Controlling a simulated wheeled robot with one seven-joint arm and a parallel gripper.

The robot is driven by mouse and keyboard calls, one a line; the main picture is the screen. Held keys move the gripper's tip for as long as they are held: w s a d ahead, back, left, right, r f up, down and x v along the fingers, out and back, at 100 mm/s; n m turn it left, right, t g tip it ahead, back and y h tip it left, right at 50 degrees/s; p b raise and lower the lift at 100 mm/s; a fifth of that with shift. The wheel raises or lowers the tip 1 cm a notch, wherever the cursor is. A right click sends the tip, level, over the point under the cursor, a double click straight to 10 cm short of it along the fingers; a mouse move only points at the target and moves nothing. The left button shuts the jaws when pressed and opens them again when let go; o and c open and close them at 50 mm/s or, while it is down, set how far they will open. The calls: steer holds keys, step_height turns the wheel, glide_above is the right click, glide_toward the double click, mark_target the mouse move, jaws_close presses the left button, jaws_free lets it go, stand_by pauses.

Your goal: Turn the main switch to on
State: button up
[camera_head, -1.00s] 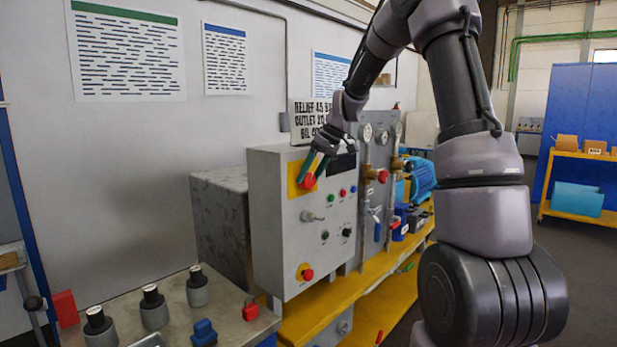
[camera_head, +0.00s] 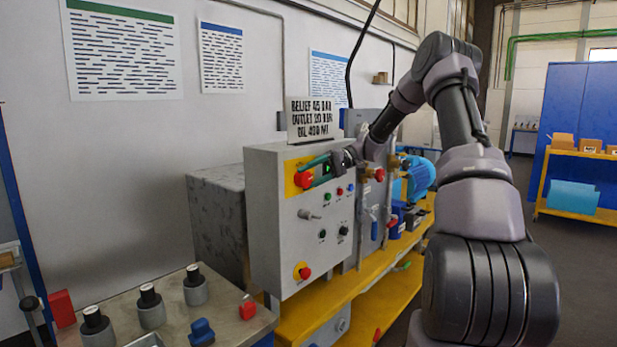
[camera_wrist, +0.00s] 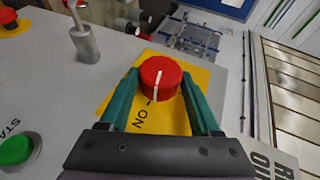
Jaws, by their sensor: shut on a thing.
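The main switch is a round red knob (camera_wrist: 160,78) with a white pointer line, on a yellow plate (camera_wrist: 112,98). The pointer lies towards the ON mark (camera_wrist: 146,116). In the head view my gripper (camera_head: 307,171) comes in from the right, roughly level. The fingers partly hide the yellow plate.
The box front also carries a lever switch (camera_head: 309,215), small buttons and a red emergency button (camera_head: 304,272). Pipes and valves stand to the right. A bench (camera_head: 225,320) is at lower left.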

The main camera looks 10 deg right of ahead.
steer(key=shift+f+m+g+y, duration=0.15)
steer(key=shift+m+g+y, duration=0.2)
steer(key=shift+y, duration=0.55)
steer(key=o, duration=1.4)
steer(key=v, duration=1.1)
steer(key=shift+f, duration=0.2)
